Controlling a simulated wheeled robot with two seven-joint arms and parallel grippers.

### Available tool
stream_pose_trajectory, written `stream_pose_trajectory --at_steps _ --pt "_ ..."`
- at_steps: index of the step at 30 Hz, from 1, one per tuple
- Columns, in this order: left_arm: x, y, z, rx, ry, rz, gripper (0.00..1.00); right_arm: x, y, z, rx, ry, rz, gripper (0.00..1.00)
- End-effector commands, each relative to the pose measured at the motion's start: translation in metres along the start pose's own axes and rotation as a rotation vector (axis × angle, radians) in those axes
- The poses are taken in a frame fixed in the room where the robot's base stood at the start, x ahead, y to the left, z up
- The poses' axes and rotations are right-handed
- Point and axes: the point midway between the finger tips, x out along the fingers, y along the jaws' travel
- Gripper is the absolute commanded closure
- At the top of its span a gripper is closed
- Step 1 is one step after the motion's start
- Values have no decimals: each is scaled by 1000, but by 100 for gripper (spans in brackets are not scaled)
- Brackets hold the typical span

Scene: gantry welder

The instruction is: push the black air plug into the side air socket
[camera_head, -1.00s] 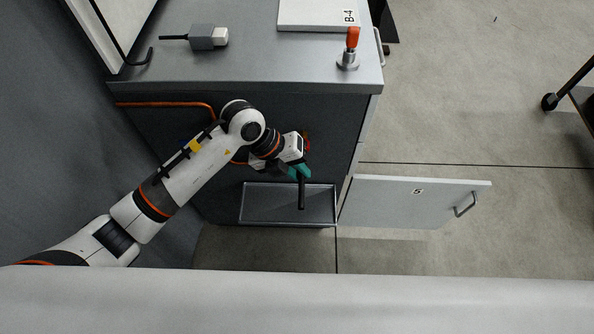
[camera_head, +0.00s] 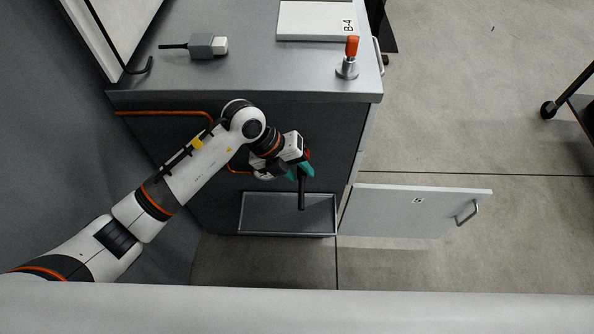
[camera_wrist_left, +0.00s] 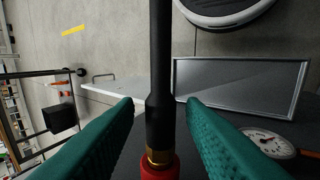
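The black air plug (camera_wrist_left: 159,85) stands between the teal fingers of my left gripper (camera_wrist_left: 160,112) in the left wrist view. A gap shows on each side, so the fingers are open around it and apart from it. Its brass end meets the red ring of the side air socket (camera_wrist_left: 160,168); how deep it sits is hard to tell. In the head view my left gripper (camera_head: 300,171) is at the dark cabinet side, with the black plug (camera_head: 302,193) sticking out from between the fingers. The red socket (camera_head: 308,154) is mostly hidden behind the gripper. My right gripper is not in view.
A shallow framed tray (camera_head: 250,229) lies below the gripper. An open grey door (camera_head: 400,212) stands to the right. A round gauge (camera_wrist_left: 268,143) is near the right finger. The cabinet top (camera_head: 270,68) holds a grey connector (camera_head: 205,45) and an orange-topped knob (camera_head: 351,50).

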Motion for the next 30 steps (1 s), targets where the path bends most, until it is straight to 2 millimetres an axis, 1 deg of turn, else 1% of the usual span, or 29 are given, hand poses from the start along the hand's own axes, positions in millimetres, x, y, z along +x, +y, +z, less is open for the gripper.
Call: stream_pose_trajectory --at_steps 9,13,17,24,27,30 --pt "0 0 1 0 -2 -1 54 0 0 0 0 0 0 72" --pt "-8 -1 0 1 0 -2 54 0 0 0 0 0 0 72" --pt "-29 -1 0 2 2 -3 54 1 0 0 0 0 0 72" --pt "-81 -1 -1 2 3 -2 54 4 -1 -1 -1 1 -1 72" --pt "-98 -1 0 1 2 -2 54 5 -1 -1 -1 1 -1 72" --pt "-110 0 0 2 1 -1 54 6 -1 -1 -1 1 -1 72"
